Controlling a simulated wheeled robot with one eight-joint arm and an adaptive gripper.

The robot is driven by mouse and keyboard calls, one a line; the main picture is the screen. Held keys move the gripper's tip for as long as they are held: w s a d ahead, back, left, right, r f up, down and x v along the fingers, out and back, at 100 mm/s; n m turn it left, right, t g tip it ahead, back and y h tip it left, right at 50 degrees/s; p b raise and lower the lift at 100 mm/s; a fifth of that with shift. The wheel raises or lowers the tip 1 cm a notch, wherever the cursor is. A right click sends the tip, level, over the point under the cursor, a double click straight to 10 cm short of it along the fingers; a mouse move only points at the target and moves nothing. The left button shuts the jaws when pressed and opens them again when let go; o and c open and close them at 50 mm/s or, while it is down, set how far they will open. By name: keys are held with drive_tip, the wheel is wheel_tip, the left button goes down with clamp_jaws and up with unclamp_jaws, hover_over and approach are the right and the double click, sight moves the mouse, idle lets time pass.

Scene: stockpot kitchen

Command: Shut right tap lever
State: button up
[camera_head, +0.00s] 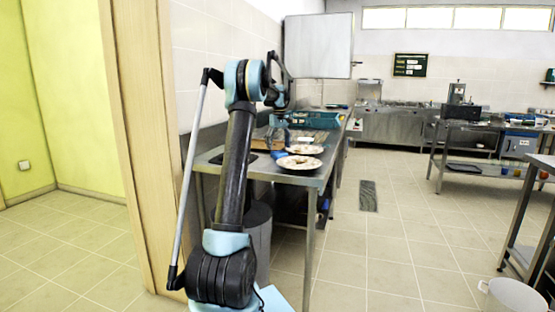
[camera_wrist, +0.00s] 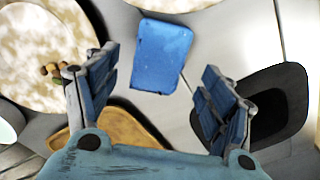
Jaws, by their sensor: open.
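I cannot make out a tap or its right lever in either view. My gripper (camera_wrist: 158,68) is open in the wrist view, its two blue-padded fingers spread apart with nothing held between them. It points down over a grey metal worktop (camera_wrist: 225,38). A flat blue block, like a sponge (camera_wrist: 163,50), lies on the worktop beyond and between the fingertips. In the head view my arm rises in front of the metal table (camera_head: 262,172) and its end hangs over the table; the fingers are too small to tell there.
Stained plates (camera_head: 298,162) lie on the table near its front end; one shows beside the left finger (camera_wrist: 35,45). A dark oval object (camera_wrist: 280,105) lies by the right finger. A teal box (camera_head: 312,118) stands farther back. Tiled floor (camera_head: 400,225) is open right of the table.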

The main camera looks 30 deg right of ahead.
sight(279, 152)
drive_tip(key=shift+s+d+f, duration=0.1)
drive_tip(key=shift+s+f, duration=0.05)
drive_tip(key=shift+f, duration=1.95)
drive_tip(key=c, duration=1.2)
